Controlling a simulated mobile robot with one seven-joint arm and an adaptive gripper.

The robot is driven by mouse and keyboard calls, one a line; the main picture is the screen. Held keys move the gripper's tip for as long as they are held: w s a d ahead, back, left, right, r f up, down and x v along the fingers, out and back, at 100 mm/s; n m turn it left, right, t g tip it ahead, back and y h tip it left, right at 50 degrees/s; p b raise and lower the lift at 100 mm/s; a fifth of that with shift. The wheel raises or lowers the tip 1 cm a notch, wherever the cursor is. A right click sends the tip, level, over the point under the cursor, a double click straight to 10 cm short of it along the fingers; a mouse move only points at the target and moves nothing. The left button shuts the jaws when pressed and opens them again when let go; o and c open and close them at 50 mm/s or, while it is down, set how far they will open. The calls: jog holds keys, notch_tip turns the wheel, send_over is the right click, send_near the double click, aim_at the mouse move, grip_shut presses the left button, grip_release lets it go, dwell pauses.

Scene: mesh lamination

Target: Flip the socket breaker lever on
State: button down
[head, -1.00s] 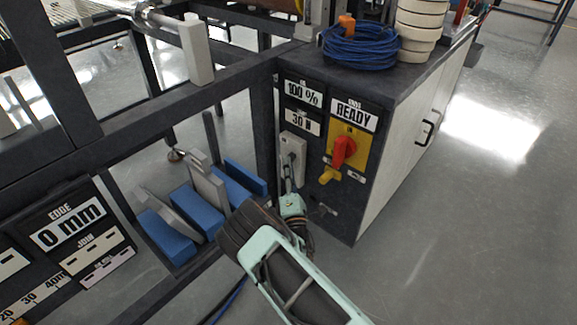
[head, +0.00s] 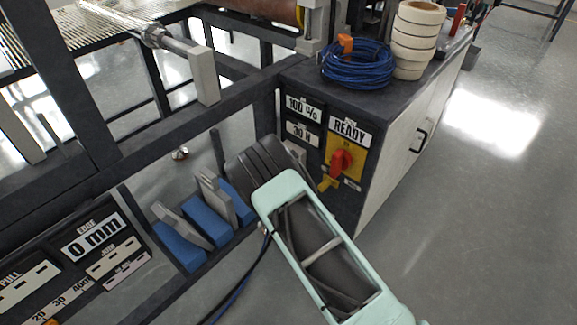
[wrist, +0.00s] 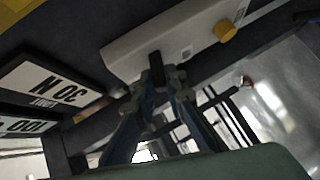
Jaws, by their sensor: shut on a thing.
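The socket breaker is a pale grey box (wrist: 190,36) with a dark lever (wrist: 156,64) in its face, seen close in the wrist view. My gripper (wrist: 162,82) has its two fingertips closed around the lever, one on each side. In the head view only a small edge of the breaker (head: 297,150) shows, left of the READY panel. My forearm and wrist hide the rest of it and the fingers there. I cannot tell the lever's exact position.
A red rotary switch (head: 341,161) on a yellow plate sits just right of the breaker, with a yellow tag below. A blue cable coil (head: 357,66) and white rolls (head: 412,45) stand on the cabinet. Blue blocks (head: 207,220) stand left of my arm.

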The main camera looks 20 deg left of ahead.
jog(key=shift+r+g, duration=0.15)
jog(key=shift+g, duration=0.15)
dwell(0.4)
jog(key=c, duration=2.2)
grip_release()
jog(key=shift+c, duration=0.2)
jog(key=v, duration=1.2)
